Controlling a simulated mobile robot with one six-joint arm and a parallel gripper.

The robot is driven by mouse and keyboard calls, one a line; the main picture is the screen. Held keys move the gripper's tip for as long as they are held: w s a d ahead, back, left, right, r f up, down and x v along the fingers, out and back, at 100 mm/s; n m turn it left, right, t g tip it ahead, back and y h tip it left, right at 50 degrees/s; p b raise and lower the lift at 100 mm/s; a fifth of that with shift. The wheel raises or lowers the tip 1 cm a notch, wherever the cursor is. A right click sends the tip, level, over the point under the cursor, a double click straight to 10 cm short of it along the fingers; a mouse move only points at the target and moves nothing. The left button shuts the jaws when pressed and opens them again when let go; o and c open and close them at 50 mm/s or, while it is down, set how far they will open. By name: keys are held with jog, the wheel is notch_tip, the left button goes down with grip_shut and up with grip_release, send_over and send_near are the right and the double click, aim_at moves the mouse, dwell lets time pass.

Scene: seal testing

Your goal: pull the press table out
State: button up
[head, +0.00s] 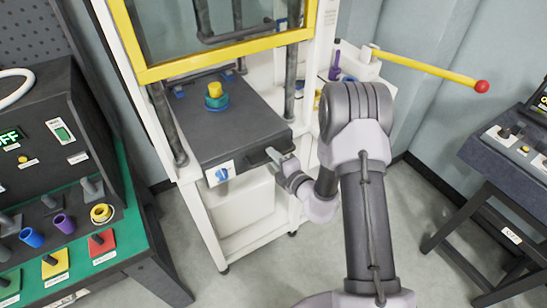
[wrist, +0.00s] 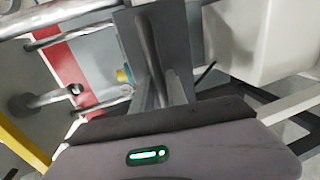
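The press table (head: 232,110) is a dark grey slab in the white press frame, with a blue knob on its front panel. A dark bar handle (head: 258,157) sticks out at its front right; it also shows in the wrist view (wrist: 148,42). A teal and yellow round piece (head: 215,97) sits on the table. My gripper (head: 277,160) is at the handle. In the wrist view the handle runs between the two close-set fingers (wrist: 162,92), which appear closed on it. The exact contact is partly hidden.
A yellow-edged guard window (head: 222,58) hangs above the table. A yellow lever with a red ball (head: 425,68) juts out at the right. A control console (head: 50,200) stands left and a dark bench (head: 505,150) right. Floor in front of the press is clear.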

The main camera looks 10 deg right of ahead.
grip_shut()
jog(key=shift+s+d, duration=0.1)
jog(key=shift+s, duration=0.05)
dwell(1.1)
